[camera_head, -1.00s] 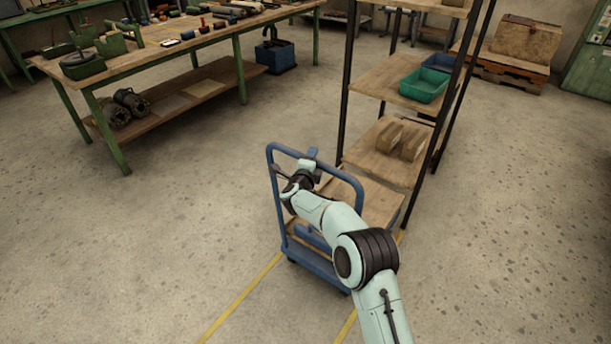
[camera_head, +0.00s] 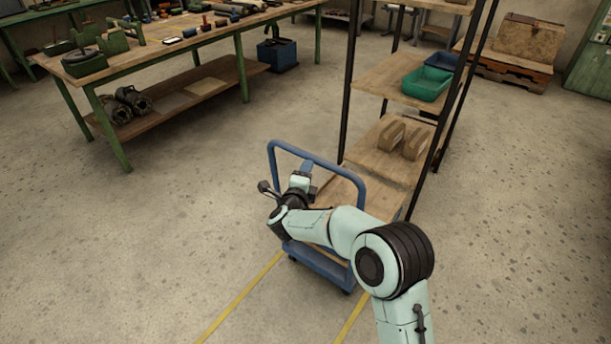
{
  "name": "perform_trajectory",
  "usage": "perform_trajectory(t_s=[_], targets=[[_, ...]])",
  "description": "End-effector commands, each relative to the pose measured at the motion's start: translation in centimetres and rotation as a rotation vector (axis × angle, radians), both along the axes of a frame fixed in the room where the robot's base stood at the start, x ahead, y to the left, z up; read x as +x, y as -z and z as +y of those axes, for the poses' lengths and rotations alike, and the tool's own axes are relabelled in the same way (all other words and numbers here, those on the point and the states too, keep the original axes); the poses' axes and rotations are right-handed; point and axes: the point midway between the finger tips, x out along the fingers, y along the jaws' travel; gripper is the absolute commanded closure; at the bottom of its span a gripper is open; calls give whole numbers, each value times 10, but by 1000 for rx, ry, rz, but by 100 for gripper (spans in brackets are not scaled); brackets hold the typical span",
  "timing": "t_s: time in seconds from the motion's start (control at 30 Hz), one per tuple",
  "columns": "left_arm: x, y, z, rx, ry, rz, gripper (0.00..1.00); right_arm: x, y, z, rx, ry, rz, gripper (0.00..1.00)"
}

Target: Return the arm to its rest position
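My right arm comes in from the lower right and reaches over a blue cart (camera_head: 318,160). My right gripper (camera_head: 308,189) is at the arm's far end, in front of the cart's handle. It is small and partly turned away, so I cannot tell its fingers or whether it holds anything. The arm hides part of the cart's wooden deck (camera_head: 340,190). My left arm and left gripper are not in view.
A shelf rack (camera_head: 384,162) stands directly behind the cart, with a teal bin (camera_head: 426,84) and brown blocks (camera_head: 404,136). A green-legged workbench (camera_head: 190,44) with several tools stands at back left. Floor on both sides is clear.

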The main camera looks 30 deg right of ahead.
Motion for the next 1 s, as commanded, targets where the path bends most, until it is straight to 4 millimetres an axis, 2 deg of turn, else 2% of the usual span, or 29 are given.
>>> perform_trajectory(t_s=[0.27, 0.37, 0.47, 0.57, 0.6, 0.67, 0.7, 0.77, 0.8, 0.87, 0.9, 0.97, 1.0], targets=[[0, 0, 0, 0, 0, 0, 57, 0, 1, 0, 0, -2, 3, 47], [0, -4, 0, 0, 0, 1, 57, 0, 14, 5, -18, -35, 55, 47], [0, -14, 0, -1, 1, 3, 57, -4, 52, 20, -67, -136, 203, 47], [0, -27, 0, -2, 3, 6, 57, -20, 111, 45, -132, -308, 424, 47], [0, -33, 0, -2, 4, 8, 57, -31, 137, 57, -155, -389, 520, 47], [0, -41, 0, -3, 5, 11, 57, -52, 174, 76, -188, -515, 655, 47], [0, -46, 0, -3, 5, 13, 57, -69, 197, 88, -204, -600, 740, 47], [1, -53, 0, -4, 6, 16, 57, -98, 228, 108, -221, -733, 860, 47], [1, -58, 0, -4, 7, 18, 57, -119, 246, 120, -230, -822, 933, 47], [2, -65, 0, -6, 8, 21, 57, -154, 270, 140, -236, -960, 1034, 47], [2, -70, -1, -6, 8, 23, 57, -179, 282, 153, -237, -1056, 1095, 47], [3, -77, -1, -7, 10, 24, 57, -218, 297, 172, -234, -1203, 1175, 47], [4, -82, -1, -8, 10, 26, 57, -245, 304, 185, -228, -1302, 1220, 47]])
